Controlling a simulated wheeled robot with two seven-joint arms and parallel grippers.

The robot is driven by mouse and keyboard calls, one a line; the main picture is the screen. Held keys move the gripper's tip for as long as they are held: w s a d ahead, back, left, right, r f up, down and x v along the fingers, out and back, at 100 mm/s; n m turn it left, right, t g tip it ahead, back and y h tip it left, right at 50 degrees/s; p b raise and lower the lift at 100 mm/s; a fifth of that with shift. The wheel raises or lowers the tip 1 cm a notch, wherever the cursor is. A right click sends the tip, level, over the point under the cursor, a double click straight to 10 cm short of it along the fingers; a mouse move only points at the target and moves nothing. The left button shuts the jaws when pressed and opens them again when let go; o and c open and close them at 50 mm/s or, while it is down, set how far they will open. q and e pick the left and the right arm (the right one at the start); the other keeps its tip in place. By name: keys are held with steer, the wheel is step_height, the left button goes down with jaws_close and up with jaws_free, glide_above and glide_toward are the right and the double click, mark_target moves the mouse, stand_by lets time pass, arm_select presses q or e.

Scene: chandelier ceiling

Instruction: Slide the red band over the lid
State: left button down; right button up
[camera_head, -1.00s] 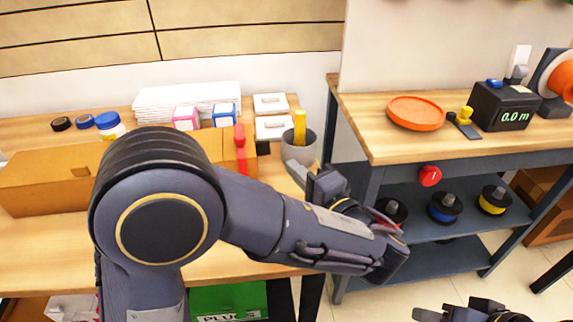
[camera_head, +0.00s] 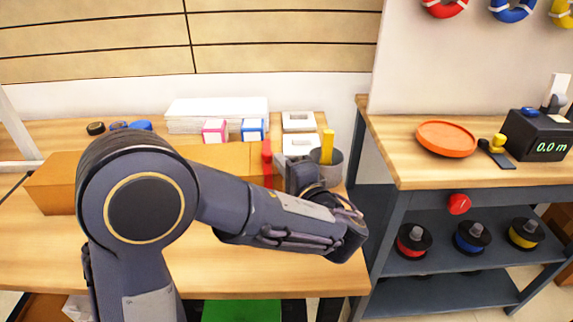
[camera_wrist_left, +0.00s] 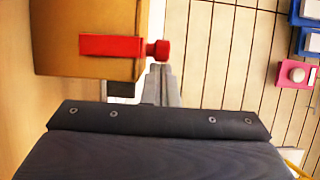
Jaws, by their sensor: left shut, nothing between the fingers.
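A brown cardboard box (camera_head: 55,178) lies on the wooden workbench, largely hidden behind my left arm in the head view. The red band (camera_head: 267,163) is at the box's right end. In the head view the left gripper (camera_head: 297,178) is mostly a dark shape beside the band. My right gripper is out of view.
A grey cup (camera_head: 334,172) with a yellow item stands right of my left gripper. White stacks (camera_head: 215,112) and pink and blue boxes (camera_head: 253,129) are behind the box. A second bench at right holds an orange dish (camera_head: 446,139) and a meter (camera_head: 540,138).

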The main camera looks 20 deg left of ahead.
mark_target(248, 174)
arm_select(q)
steer(key=a+b, duration=0.1)
steer(key=a, duration=0.1)
steer(key=s+a+b, duration=0.1)
steer(key=a, duration=0.1)
steer(key=s+a, duration=0.1)
steer(key=a, duration=0.1)
steer(key=shift+s+a+f+b, duration=0.15)
steer(key=shift+a+b, duration=0.1)
steer(key=shift+b, duration=0.15)
steer(key=shift+s+a, duration=0.1)
steer(key=shift+a, duration=0.2)
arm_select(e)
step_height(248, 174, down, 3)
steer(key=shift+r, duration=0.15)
arm_select(q)
steer(key=shift+d, duration=0.1)
